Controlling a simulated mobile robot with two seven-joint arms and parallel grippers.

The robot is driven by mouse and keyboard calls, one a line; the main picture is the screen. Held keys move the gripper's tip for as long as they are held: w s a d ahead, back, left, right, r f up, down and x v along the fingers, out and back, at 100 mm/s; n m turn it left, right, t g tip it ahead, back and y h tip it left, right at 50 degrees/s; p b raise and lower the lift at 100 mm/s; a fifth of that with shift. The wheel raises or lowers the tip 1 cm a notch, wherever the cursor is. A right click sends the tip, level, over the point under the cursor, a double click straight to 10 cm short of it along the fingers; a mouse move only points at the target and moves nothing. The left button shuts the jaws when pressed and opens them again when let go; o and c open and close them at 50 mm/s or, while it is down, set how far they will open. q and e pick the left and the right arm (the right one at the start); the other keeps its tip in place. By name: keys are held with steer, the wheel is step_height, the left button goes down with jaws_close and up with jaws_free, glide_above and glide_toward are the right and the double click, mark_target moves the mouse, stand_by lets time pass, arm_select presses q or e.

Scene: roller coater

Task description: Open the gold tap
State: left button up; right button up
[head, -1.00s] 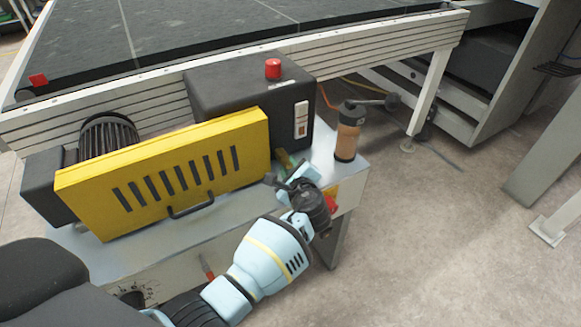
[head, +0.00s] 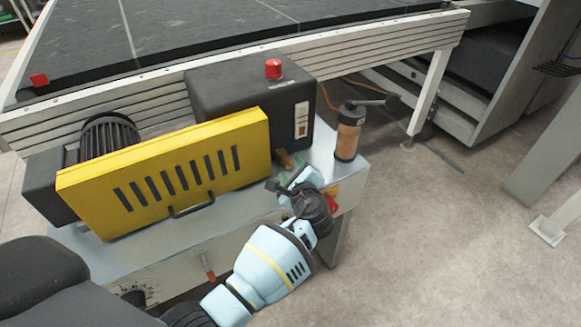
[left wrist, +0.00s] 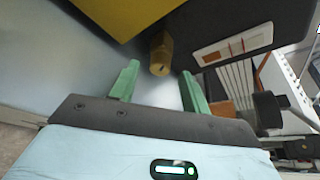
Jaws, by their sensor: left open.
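The gold tap (left wrist: 161,54) shows in the left wrist view as a short brass-coloured block, just past my fingertips and centred between them. In the head view the tap (head: 286,160) is small, beside the black box's lower front corner and partly hidden by my gripper. My left gripper (left wrist: 160,74) is open, with its two green fingers apart on either side of the line to the tap, and nothing is between them. In the head view the left gripper (head: 288,178) is over the metal bench top, just in front of the tap. My right gripper is not in view.
A yellow slotted guard (head: 165,165) with a handle stands left of the gripper. A black box (head: 240,95) with a red button (head: 273,68) is behind. A brown cylinder (head: 349,138) with a black top stands to the right. Open floor lies at right.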

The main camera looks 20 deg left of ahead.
arm_select(q)
steer(key=v, duration=0.5)
steer(key=shift+s+d+r+p, duration=0.1)
steer(key=shift+s+d+p, duration=0.1)
steer(key=shift+s+p, duration=0.15)
steer(key=shift+c, duration=0.5)
